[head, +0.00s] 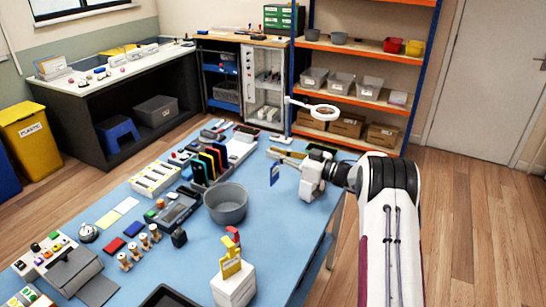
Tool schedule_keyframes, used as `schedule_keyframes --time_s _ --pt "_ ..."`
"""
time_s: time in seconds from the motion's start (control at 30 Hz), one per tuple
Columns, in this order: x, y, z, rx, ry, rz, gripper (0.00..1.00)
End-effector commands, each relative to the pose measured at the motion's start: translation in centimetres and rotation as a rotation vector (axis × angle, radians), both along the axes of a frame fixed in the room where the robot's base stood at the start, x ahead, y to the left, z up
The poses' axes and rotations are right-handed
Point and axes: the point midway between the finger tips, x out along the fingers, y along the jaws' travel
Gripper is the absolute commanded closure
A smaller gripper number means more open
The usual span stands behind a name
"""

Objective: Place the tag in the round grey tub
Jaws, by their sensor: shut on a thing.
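My gripper (279,162) is over the far right part of the blue table, to the right of and beyond the round grey tub. It is shut on a small blue tag (275,175), which hangs below the fingertips. The fingers partly hide its upper end, and it is small in this view. The round grey tub (226,214) stands upright on the table near the middle. Its visible inside looks empty. The tag is apart from the tub.
A white block with yellow and red tags (231,268) stands in front of the tub. A dark device (179,209) and upright coloured phones (208,163) lie left of it. A ring lamp (322,112) stands behind my gripper. Bare blue tabletop (285,235) lies right of the tub.

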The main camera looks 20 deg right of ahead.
Motion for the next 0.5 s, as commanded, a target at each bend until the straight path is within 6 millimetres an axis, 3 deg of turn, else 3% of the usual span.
schedule_keyframes --time_s 0.27,0.5 --pt "0.3 2.4 0.5 -0.002 -0.006 0.032 1.00" --pt "0.4 8.6 1.5 0.011 -0.003 0.094 1.00"
